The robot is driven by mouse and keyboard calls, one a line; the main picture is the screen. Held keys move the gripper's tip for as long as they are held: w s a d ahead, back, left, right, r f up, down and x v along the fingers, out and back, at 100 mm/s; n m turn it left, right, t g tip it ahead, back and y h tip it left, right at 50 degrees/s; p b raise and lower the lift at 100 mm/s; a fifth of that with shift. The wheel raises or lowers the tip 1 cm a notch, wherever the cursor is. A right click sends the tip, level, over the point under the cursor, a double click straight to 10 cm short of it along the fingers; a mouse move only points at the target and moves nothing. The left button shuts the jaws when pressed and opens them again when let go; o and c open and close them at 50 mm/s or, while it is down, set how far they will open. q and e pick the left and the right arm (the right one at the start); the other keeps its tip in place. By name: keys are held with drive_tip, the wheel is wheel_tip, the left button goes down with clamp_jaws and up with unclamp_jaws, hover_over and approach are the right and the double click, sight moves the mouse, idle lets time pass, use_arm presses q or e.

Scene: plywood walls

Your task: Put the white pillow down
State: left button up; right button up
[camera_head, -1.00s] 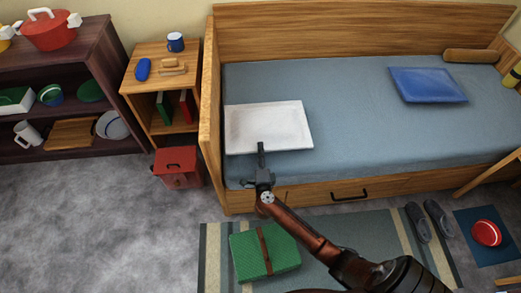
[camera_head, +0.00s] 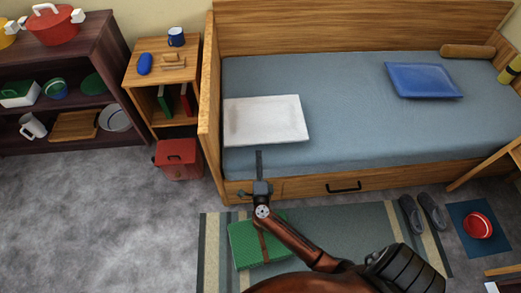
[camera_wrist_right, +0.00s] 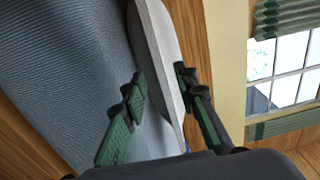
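The white pillow (camera_head: 265,120) lies flat on the blue-grey bed (camera_head: 350,125), at its left end near the side board. My right gripper (camera_head: 259,165) is over the front edge of the bed, just in front of the pillow's near edge. In the right wrist view, the gripper (camera_wrist_right: 162,88) has its two green-padded fingers spread apart. The pillow (camera_wrist_right: 158,40) shows edge-on beyond and between them, and it does not look gripped. My left gripper is not in view.
A blue pillow (camera_head: 423,80) and a brown bolster (camera_head: 468,51) lie farther right on the bed. A small shelf (camera_head: 133,75) stands left of the bed, with a red bin (camera_head: 178,158) in front. A green case (camera_head: 243,245) lies on the rug.

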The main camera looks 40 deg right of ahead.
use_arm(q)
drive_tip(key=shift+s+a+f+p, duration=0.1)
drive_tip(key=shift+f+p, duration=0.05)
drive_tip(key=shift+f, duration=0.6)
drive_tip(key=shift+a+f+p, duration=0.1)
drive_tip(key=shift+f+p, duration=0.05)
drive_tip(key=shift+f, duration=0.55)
use_arm(e)
drive_tip(key=shift+v, duration=1.5)
drive_tip(key=s+a+n+t+y, duration=0.3)
drive_tip(key=a+n+y, duration=0.6)
drive_tip(key=n, duration=0.2)
drive_tip(key=s+a+f+n+g+y, duration=0.3)
drive_tip(key=s+f+n, duration=0.1)
drive_tip(key=s+n, duration=0.15)
drive_tip(key=s+a+f+n+g+y, duration=0.2)
drive_tip(key=s+a+f+n+y, duration=0.2)
drive_tip(key=s+f, duration=0.15)
drive_tip(key=s+d+f+n+g+h, duration=0.15)
drive_tip(key=s+f+g, duration=0.25)
drive_tip(key=s, duration=0.6)
drive_tip(key=s+d+f+n+g+h, duration=0.1)
drive_tip(key=s+d+f+n+g, duration=0.2)
drive_tip(key=s, duration=0.7)
drive_tip(key=s+d+g+h, duration=0.3)
drive_tip(key=s+d+g, duration=0.3)
drive_tip(key=s, duration=0.8)
drive_tip(key=shift+d, duration=0.55)
